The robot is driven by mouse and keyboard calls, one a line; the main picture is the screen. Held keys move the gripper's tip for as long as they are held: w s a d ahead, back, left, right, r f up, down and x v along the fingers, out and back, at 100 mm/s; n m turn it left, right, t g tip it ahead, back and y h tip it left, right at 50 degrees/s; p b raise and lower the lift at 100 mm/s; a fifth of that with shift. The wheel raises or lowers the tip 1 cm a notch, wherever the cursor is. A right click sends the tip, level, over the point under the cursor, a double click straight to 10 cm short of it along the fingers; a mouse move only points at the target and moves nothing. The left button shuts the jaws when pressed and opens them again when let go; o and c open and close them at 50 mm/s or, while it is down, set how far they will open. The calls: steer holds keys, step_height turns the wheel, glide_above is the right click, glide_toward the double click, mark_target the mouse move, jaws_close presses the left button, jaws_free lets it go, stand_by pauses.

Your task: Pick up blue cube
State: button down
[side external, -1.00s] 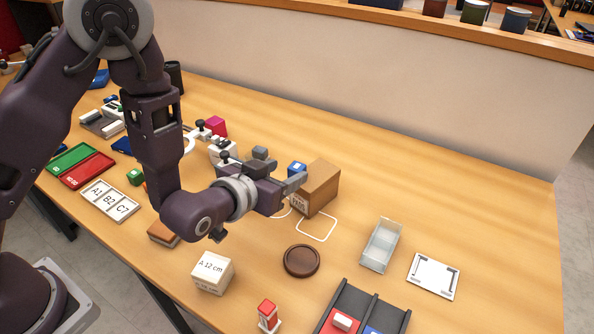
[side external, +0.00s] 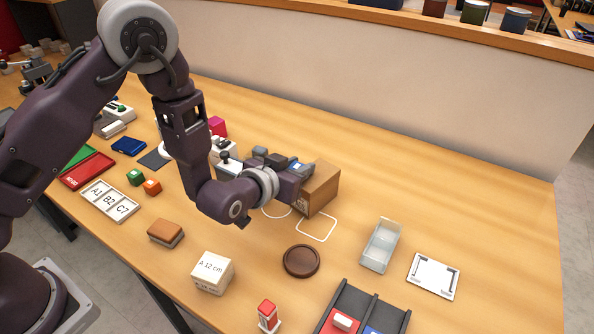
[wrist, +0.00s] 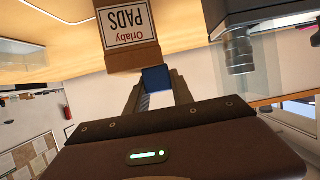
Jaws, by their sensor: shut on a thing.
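The blue cube (side external: 295,166) sits beside the left side of a brown cardboard box in the side external view, mostly hidden by my gripper (side external: 301,170). In the wrist view the blue cube (wrist: 155,78) is between the two fingertips of my gripper (wrist: 157,88), just in front of the box. My gripper is shut on the blue cube. I cannot tell whether the cube touches the table or the box.
The cardboard box (side external: 322,186), labelled Orlaby PADS in the wrist view, stands close by my fingertips. A brown round dish (side external: 301,261), a white A 12 cm block (side external: 212,272) and a clear tray (side external: 381,246) lie nearer the front. The table's back right is clear.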

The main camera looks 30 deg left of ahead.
mark_target(316, 173)
steer(key=shift+r, duration=0.1)
step_height(316, 173, up, 8)
steer(key=shift+r, duration=0.25)
steer(key=w+d+f, duration=0.1)
steer(key=f, duration=0.1)
steer(key=w+d+f, duration=0.1)
steer(key=f, duration=0.2)
steer(key=d+f, duration=0.1)
steer(key=f, duration=0.1)
steer(key=shift+w+f, duration=0.3)
steer(key=shift+w, duration=0.1)
steer(key=shift+f, duration=0.4)
steer(key=shift+f, duration=0.15)
steer(key=c, duration=1.1)
jaws_free()
